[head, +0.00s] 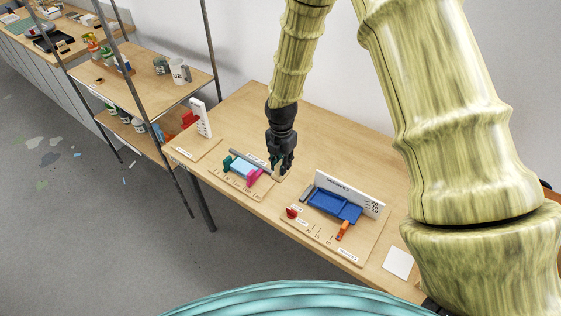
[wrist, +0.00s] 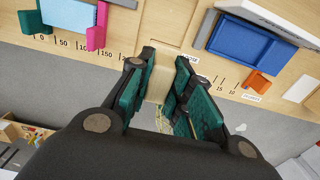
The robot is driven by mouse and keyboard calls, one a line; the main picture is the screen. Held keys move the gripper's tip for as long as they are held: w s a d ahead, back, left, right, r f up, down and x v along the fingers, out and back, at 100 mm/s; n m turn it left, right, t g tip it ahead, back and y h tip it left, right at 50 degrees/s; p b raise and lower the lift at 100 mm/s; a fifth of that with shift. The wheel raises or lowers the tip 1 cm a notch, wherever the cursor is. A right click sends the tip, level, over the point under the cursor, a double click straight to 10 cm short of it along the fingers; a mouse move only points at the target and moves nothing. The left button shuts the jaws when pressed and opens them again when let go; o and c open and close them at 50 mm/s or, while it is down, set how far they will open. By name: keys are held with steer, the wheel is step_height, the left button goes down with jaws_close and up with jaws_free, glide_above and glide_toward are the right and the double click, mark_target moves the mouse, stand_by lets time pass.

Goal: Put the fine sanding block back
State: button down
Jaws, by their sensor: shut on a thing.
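My gripper (head: 281,168) is over the wooden table, between the left board with a scale and the blue tray. In the wrist view my gripper (wrist: 160,88) has its green-padded fingers closed on a pale tan block (wrist: 159,82), which I take to be the fine sanding block. The fingers cover its sides, and I cannot read any marking on it. In the head view the block is hidden by the fingers or too small to make out. I cannot tell whether it touches the table.
A blue tray (head: 333,206) stands before a white lettered sign (head: 347,193), with orange (head: 343,230) and red (head: 292,212) pieces on its board. The left board holds a light-blue block (head: 241,168) between green and pink pieces. A white square (head: 397,263) lies right. The table's back is clear.

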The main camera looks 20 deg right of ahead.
steer(key=shift+f+b, duration=3.1)
steer(key=shift+f, duration=3.2)
steer(key=shift+f, duration=0.3)
steer(key=c, duration=1.2)
jaws_free()
steer(key=shift+r, duration=6)
